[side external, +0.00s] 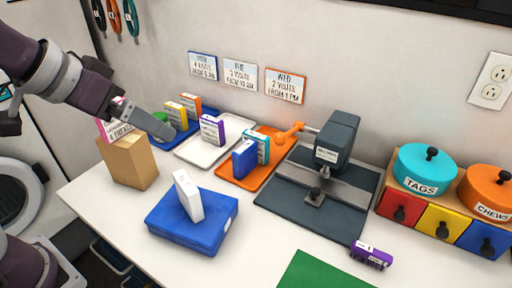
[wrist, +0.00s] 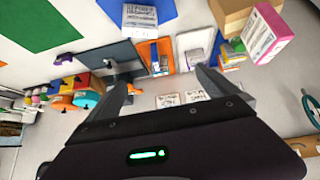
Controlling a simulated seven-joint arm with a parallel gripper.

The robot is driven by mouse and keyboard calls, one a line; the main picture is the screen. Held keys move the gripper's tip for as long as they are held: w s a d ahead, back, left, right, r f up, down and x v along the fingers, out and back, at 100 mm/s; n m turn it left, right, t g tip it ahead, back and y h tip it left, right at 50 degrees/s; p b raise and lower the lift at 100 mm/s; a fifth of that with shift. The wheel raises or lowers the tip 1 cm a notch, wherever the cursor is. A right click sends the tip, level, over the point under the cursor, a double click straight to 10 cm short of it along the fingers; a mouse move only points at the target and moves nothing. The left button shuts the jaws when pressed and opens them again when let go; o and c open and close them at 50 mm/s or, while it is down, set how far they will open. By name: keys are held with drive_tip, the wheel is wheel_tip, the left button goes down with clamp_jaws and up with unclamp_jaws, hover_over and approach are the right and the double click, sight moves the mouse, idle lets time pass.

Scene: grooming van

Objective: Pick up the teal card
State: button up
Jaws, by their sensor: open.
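The teal card (side external: 263,148) stands upright on the orange tray (side external: 232,173), just behind a blue card (side external: 245,158), which partly hides it. In the wrist view the orange tray (wrist: 168,49) lies beyond my fingers, and the cards on it are small and hard to tell apart. My gripper (side external: 165,132) is at the upper left in the side view, above the table near the cardboard box, away from the teal card. In the wrist view my gripper (wrist: 162,80) has its two fingers wide apart with nothing held between them.
A blue case (side external: 180,226) with a white card (side external: 188,197) stands in front. A cardboard box (side external: 128,162) with a pink card (side external: 112,127) is under my arm. A white tray (side external: 190,154) is left of the orange tray; a dark press (side external: 335,145) is right of it.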

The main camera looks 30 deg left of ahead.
drive_tip(key=w+d+f+t, duration=0.1)
drive_tip(key=w, duration=0.8)
drive_tip(key=t, duration=0.5)
hover_over(256, 135)
drive_tip(key=s, duration=0.4)
drive_tip(key=shift+y, duration=0.3)
wheel_tip(256, 135, down, 11)
drive_tip(key=shift+w+r, duration=0.15)
wheel_tip(256, 135, down, 7)
drive_tip(key=shift+w, duration=0.15)
drive_tip(key=x, duration=0.5)
drive_tip(key=c, duration=1.5)
drive_tip(key=shift+o, duration=0.2)
drive_tip(key=shift+r, duration=0.1)
